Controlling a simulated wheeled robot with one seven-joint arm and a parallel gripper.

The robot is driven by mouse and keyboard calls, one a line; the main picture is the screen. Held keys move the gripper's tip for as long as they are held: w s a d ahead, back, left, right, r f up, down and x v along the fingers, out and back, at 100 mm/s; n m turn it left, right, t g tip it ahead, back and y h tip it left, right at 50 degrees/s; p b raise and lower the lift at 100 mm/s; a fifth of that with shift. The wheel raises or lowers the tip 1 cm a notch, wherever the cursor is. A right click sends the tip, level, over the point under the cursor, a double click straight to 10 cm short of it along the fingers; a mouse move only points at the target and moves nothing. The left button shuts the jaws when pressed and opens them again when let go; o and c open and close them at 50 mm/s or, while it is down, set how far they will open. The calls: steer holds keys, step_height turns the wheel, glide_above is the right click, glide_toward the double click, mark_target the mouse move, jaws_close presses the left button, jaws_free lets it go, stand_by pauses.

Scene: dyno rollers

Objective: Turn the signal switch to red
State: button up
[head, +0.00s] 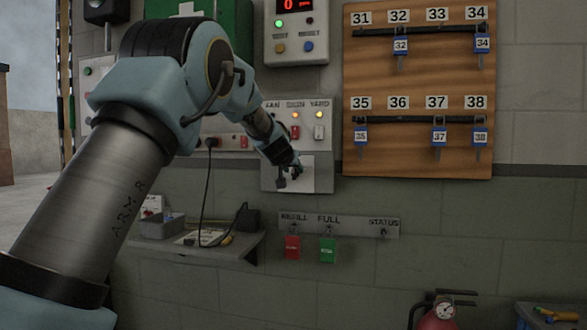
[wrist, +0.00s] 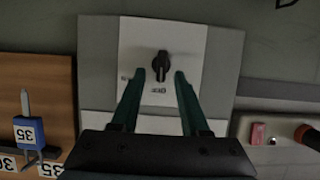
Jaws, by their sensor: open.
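The signal switch is a black rotary knob (wrist: 161,67) on a white plate (wrist: 192,45) in the wrist view. Its grip lies upright in that picture. My gripper (wrist: 160,76) is open, with one green finger on each side of the knob and a gap showing on both sides. I cannot tell how deep the fingertips reach along it. In the head view my gripper (head: 289,175) is at the lower part of the grey switch panel (head: 323,155) and largely hides the knob.
A wooden key board (head: 420,85) with blue-tagged keys hangs close to the right. Below are a rail (head: 345,226) with red and green tags and a small shelf (head: 205,250) with a cable.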

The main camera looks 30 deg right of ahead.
steer(key=shift+w+d+f, duration=0.25)
steer(key=shift+w+d, duration=0.1)
steer(key=shift+w, duration=0.1)
steer(key=shift+c, duration=0.3)
jaws_close()
